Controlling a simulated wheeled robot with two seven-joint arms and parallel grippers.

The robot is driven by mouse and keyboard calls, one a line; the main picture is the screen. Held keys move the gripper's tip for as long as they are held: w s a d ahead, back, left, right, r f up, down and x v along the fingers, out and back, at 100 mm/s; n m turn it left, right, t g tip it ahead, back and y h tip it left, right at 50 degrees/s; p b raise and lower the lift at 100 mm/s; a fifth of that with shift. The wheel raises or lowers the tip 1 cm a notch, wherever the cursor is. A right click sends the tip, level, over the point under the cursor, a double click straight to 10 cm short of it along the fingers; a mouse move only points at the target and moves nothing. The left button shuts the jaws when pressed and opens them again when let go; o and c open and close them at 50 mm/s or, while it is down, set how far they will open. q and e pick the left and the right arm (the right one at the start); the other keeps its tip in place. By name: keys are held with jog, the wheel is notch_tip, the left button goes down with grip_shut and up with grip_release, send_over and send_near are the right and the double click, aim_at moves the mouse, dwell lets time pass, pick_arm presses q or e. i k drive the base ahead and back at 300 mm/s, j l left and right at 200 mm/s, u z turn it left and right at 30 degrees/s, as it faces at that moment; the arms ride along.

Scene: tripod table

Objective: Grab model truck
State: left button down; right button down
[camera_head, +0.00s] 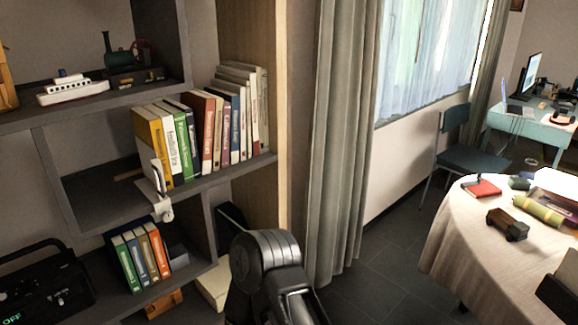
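The model truck (507,224) is a small dark brown vehicle with dark wheels. It stands on the round table (455,240) with a pale cloth, at the right of the head view. Nothing touches it that I can see. A thick black and grey link of one of my arms shows at the bottom middle, well to the left of the table. Neither of my grippers can be made out in this view.
A red book (481,188) and a yellow-green roll (538,210) lie near the truck. A dark object at the lower right edge is cut off. The bookshelf (225,170) fills the left; a blue chair (470,150) stands behind the table. Floor between shelf and table is clear.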

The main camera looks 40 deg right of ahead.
aim_at(518, 231)
jog(key=z, duration=2.85)
jog(key=i+j+z, duration=0.1)
jog(key=z, duration=0.3)
jog(key=i+j+z, duration=0.1)
jog(key=z, duration=0.3)
jog(key=j+z, duration=0.15)
jog(key=z, duration=0.3)
jog(key=i+j+z, duration=0.25)
jog(key=j, duration=0.45)
jog(key=j+z, duration=0.25)
jog(key=j, duration=0.5)
jog(key=i+j+z, duration=0.1)
jog(key=j+z, duration=0.15)
jog(key=j, duration=1.4)
